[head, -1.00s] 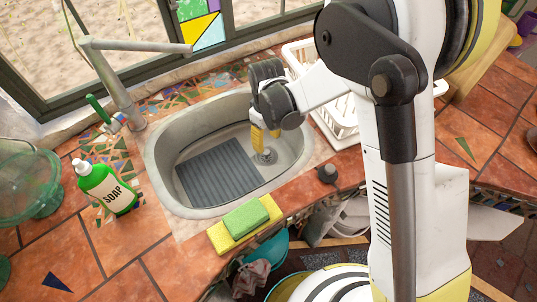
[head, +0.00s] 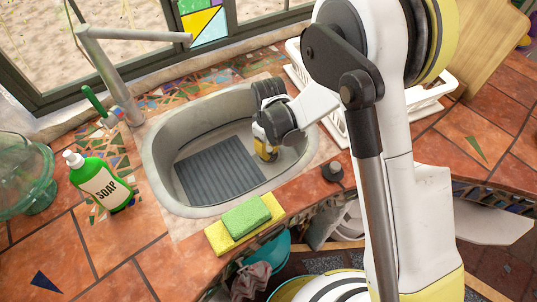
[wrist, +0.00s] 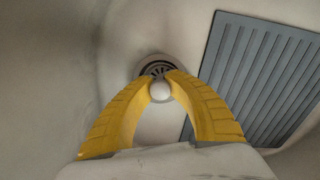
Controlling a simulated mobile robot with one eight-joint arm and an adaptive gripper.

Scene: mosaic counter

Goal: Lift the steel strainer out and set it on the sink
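The steel strainer (wrist: 157,69) shows in the wrist view at the drain in the sink's floor, as a dark slotted disc with a pale round knob (wrist: 159,91). My gripper (wrist: 160,82) has its two yellow fingertips closed in on both sides of the knob, seemingly touching it. Whether the strainer has come off the drain I cannot tell. In the head view my gripper (head: 265,151) reaches down into the right part of the oval sink (head: 160,170), and the strainer is hidden behind it.
A grey ribbed mat (head: 218,170) lies in the basin, left of my gripper. A green and a yellow sponge (head: 245,217) lie on the front rim. A soap bottle (head: 100,183) stands left, below the faucet (head: 118,85). A white rack (head: 335,110) stands right of the sink.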

